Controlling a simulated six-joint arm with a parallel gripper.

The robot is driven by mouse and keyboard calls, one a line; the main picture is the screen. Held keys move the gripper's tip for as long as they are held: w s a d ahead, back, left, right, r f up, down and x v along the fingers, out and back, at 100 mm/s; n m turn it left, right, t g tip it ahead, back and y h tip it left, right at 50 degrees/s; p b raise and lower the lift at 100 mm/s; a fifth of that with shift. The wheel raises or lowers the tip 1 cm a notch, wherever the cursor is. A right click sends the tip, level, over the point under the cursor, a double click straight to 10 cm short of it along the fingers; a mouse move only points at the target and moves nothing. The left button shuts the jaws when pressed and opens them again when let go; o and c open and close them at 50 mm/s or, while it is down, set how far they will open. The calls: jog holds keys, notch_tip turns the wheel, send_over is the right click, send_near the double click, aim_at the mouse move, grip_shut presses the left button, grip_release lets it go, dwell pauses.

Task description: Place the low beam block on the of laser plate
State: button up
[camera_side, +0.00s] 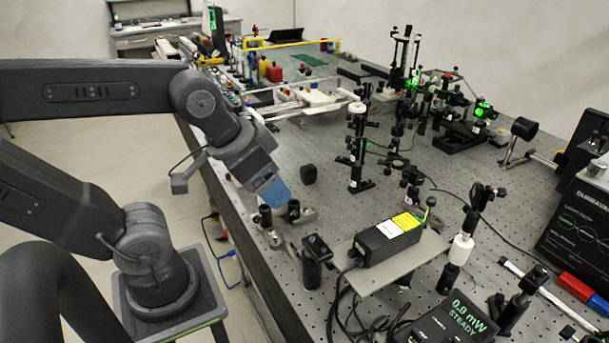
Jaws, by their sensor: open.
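My gripper (276,196) has blue fingers and points down above the left edge of the optical bench. It is open; its fingers overlap in this view and I see nothing held. A small black block (309,174) stands on the bench just right of and behind the gripper, apart from it; it looks like the low beam block, though the picture does not settle this. The laser plate (385,284) is a flat grey plate in the front middle, with the black laser box (388,241) with its yellow label on it.
Short black posts (265,216) stand close below the gripper. A black mount (317,250) stands left of the plate. A tall post assembly (357,150) rises behind it. Cables loop in front, beside a power meter (452,320). Perforated bench surface (330,208) is free between the posts.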

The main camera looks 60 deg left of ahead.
jog(key=w+a+r+n+g, duration=0.1)
jog(key=w+a+r+n, duration=0.1)
jog(key=w+a+n, duration=0.3)
jog(key=n+g, duration=0.5)
jog(key=n, duration=0.8)
send_over(308, 165)
notch_tip(308, 165, down, 6)
notch_tip(308, 165, down, 14)
jog(key=shift+s+r, duration=0.15)
jog(key=shift+r, duration=0.05)
jog(key=shift+c, duration=0.2)
jog(key=c, duration=1.1)
jog(key=shift+r, duration=0.1)
